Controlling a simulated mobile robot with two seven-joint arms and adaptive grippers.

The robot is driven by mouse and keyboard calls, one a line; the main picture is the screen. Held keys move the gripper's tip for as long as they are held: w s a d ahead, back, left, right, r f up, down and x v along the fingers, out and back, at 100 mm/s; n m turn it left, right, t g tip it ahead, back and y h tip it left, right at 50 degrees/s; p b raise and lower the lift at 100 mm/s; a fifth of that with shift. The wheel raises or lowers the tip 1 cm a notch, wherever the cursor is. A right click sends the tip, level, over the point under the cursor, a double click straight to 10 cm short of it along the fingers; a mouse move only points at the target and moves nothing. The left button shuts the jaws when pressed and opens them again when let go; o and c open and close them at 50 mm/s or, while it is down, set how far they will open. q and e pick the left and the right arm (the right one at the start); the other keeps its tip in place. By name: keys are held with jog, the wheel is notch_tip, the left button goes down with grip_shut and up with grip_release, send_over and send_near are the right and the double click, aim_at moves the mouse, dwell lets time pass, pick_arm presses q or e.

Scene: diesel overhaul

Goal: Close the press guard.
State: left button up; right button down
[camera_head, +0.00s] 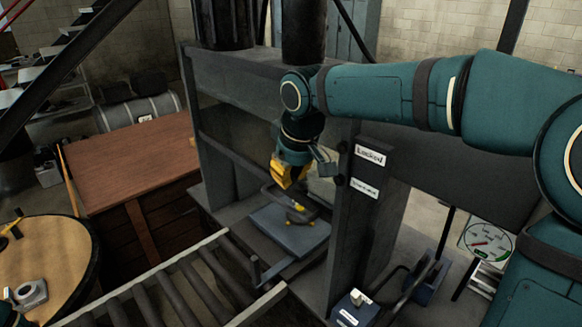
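The press (345,225) is a grey steel frame with dark cylinders on top and a flat bed plate (288,235) low between its posts. A dark horizontal bar (236,156) crosses the left part of its opening under a dim panel. It looks like part of the guard, but I cannot tell its position for sure. My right arm reaches in from the right. My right gripper (292,205), dark with a yellow part above, points down inside the press opening above the bed. Its fingers are small and dark, so their opening is unclear. My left gripper is not clearly visible.
A roller conveyor (175,285) runs up to the press front. A brown wooden crate (130,165) and a round table (55,250) stand at left. The right post bears a "Locked" label (370,155). A gauge (487,241) and a small labelled box (354,309) are at right.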

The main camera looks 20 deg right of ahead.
pick_arm(q)
jog(key=shift+w, duration=0.1)
pick_arm(e)
jog(key=x, duration=0.9)
jog(key=shift+s+d+f, duration=0.25)
jog(key=shift+d+f, duration=0.2)
pick_arm(q)
jog(key=shift+f, duration=0.1)
